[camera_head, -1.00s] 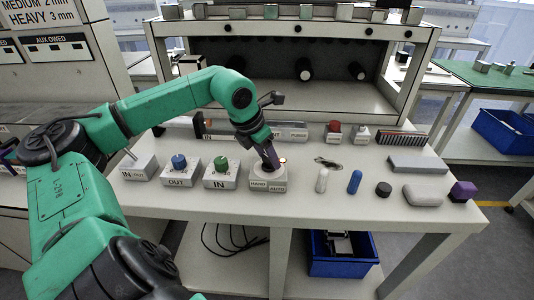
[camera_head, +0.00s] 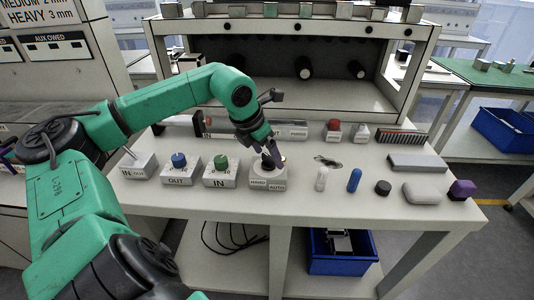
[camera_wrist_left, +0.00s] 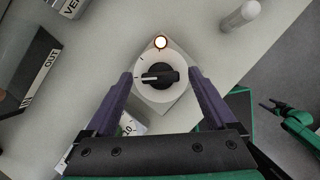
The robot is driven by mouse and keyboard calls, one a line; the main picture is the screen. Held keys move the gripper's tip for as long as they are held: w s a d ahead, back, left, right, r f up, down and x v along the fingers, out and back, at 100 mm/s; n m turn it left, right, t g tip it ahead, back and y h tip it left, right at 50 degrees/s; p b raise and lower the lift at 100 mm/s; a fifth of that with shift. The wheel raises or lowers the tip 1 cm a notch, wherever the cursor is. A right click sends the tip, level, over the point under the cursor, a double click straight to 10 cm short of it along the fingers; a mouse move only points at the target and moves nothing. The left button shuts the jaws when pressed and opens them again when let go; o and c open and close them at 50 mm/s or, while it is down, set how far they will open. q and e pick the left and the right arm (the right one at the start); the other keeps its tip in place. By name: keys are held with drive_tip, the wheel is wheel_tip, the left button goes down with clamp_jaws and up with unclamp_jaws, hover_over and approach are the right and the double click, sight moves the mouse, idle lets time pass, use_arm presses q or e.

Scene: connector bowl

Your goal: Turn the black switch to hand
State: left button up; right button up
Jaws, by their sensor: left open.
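The black switch (camera_wrist_left: 158,77) is a knob on a round white dial, on a small white box (camera_head: 268,179) labelled HAND and AUTO. A lit lamp (camera_wrist_left: 161,42) sits just beyond the dial. My left gripper (camera_wrist_left: 160,88) is open, its two purple fingers on either side of the dial, with the knob between them and apart from both. In the head view the left gripper (camera_head: 276,157) hides part of the knob. A green arm with a gripper (camera_wrist_left: 270,104), apparently my right, shows at the wrist view's right edge.
Boxes with a green knob (camera_head: 221,163) and a blue knob (camera_head: 179,161) stand left of the switch box. A white cylinder (camera_head: 321,179) and a blue one (camera_head: 354,181) stand to its right. A shelf unit (camera_head: 300,85) rises behind.

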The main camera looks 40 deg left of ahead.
use_arm(q)
drive_tip(key=shift+b+v, duration=0.75)
drive_tip(key=shift+v, duration=0.4)
drive_tip(key=v, duration=1.2)
drive_tip(key=shift+p, duration=0.3)
drive_tip(key=shift+r, duration=0.15)
